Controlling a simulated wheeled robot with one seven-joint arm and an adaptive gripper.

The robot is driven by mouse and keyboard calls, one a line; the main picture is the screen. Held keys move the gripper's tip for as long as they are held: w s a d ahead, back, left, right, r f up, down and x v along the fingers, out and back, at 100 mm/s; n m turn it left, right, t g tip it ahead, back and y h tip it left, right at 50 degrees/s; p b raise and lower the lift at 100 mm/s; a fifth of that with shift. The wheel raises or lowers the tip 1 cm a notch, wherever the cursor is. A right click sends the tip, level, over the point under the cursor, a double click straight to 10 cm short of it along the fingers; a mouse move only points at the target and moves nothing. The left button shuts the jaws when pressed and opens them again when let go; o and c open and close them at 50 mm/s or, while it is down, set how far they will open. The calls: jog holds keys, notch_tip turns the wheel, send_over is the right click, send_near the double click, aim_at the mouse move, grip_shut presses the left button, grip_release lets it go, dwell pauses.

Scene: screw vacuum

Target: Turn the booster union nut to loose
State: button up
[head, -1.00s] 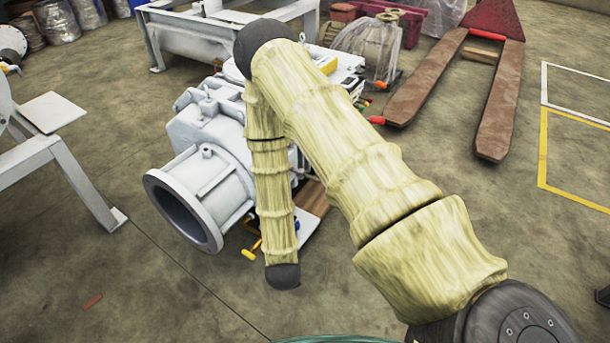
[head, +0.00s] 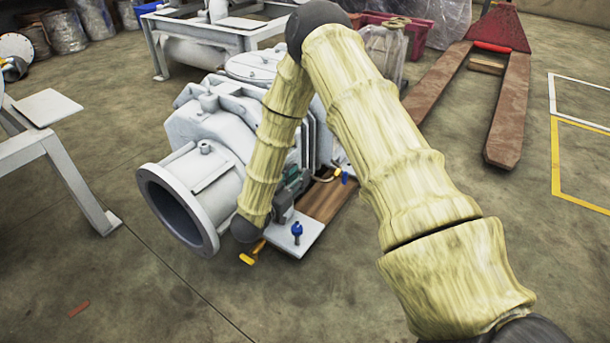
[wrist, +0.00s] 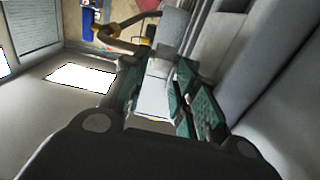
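The pale grey vacuum pump unit (head: 215,115) stands on the floor, with a wide open flange (head: 150,207) at its front left. I cannot pick out the booster union nut in either view. My arm crosses in front of the unit, and its dark lower joint is beside the flange.
A blue valve knob (head: 297,230) and a yellow handle (head: 252,254) are low at the unit's front. A red pallet jack (head: 510,110) stands right. A grey frame (head: 75,185) stands left.

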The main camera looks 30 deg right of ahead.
aim_at(305, 169)
jog(key=shift+b+x, duration=0.85)
jog(key=shift+x, duration=1.15)
grip_shut()
